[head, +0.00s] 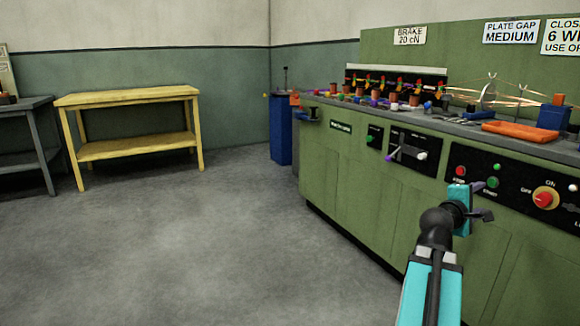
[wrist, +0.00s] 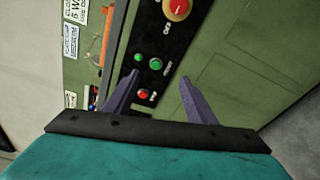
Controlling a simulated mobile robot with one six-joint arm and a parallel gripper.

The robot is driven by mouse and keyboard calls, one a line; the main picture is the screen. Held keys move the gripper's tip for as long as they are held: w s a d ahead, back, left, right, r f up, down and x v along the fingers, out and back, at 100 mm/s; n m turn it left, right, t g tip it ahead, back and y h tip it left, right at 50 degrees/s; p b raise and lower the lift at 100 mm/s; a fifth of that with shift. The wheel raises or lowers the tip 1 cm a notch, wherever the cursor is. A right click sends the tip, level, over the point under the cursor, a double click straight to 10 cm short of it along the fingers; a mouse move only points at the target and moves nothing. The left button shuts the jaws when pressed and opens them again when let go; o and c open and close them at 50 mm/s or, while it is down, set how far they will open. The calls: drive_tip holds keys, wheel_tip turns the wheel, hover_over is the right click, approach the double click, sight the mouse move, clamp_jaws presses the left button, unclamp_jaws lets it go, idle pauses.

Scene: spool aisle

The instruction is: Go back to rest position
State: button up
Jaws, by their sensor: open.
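My gripper (head: 483,200) is in front of the control panel on the green machine (head: 350,178) in the head view. My teal arm reaches up to it from the bottom of the picture. In the wrist view my gripper's two purple-grey fingers (wrist: 160,92) stand apart with nothing between them. Beyond them the black control panel (wrist: 148,45) shows a red button (wrist: 143,94), green buttons (wrist: 155,63) and a red knob on a yellow plate (wrist: 177,8). The fingers look apart from the panel, but the exact gap cannot be told.
A yellow table (head: 130,97) stands at the back left, beside a dark grey table (head: 28,104). A blue bin (head: 281,130) stands at the machine's far end. Spools and an orange tray (head: 520,131) sit on the machine top. The grey floor (head: 170,250) to the left is clear.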

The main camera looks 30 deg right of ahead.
drive_tip(key=w+a+f+n+t+y+p, duration=0.2)
drive_tip(key=w+a+f+p, duration=0.3)
drive_tip(key=w, duration=0.4)
drive_tip(key=w+a+f+n+t+y+p, duration=0.1)
drive_tip(key=w+a+f+n+y+p, duration=0.15)
drive_tip(key=w+a+p, duration=0.6)
drive_tip(key=w+a+f+y+p, duration=0.25)
drive_tip(key=a+f+p, duration=0.25)
drive_tip(key=a+f, duration=0.3)
drive_tip(key=w+a+f+y+p, duration=0.2)
drive_tip(key=w+a+f+p, duration=0.25)
drive_tip(key=a, duration=0.65)
drive_tip(key=s+a+f+g+y+p, duration=0.2)
drive_tip(key=s+a+f+p, duration=0.3)
drive_tip(key=a, duration=0.4)
drive_tip(key=s+a+f+g+y+p, duration=0.2)
drive_tip(key=s+a+f+p, duration=0.35)
drive_tip(key=a, duration=0.45)
drive_tip(key=s+a+f+m+g+y+p, duration=0.1)
drive_tip(key=s+a+m+g+y+p, duration=0.1)
drive_tip(key=s+a, duration=0.5)
drive_tip(key=s+a+f+m+g+y+p, duration=0.2)
drive_tip(key=s+a+m, duration=0.4)
drive_tip(key=s, duration=0.8)
drive_tip(key=shift+s+a+m+g+p, duration=0.15)
drive_tip(key=shift+a+m+g+p, duration=0.25)
drive_tip(key=shift+a+g, duration=0.6)
drive_tip(key=shift+d, duration=0.2)
